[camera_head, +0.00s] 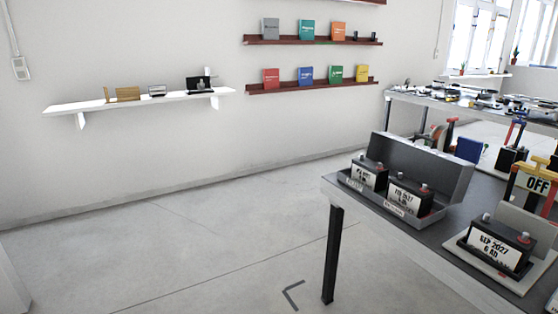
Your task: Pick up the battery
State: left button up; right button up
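Several black batteries with white labels show at the right. One battery (368,174) and a second battery (409,190) stand side by side in an open grey case (447,181) on the table. The labels on the two in the case are too small to read surely. Neither of my grippers shows in the head view.
The dark-topped table (448,233) has a black leg (333,254) at its near left corner. An "OFF" sign (537,184) stands at the right. A second table (421,95) with small parts is behind. A white wall shelf (90,104) is at left. The floor (190,245) is clear.

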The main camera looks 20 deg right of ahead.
aim_at(371, 174)
jog(key=u, duration=0.45)
jog(key=i, duration=1.9)
jog(key=z, duration=0.35)
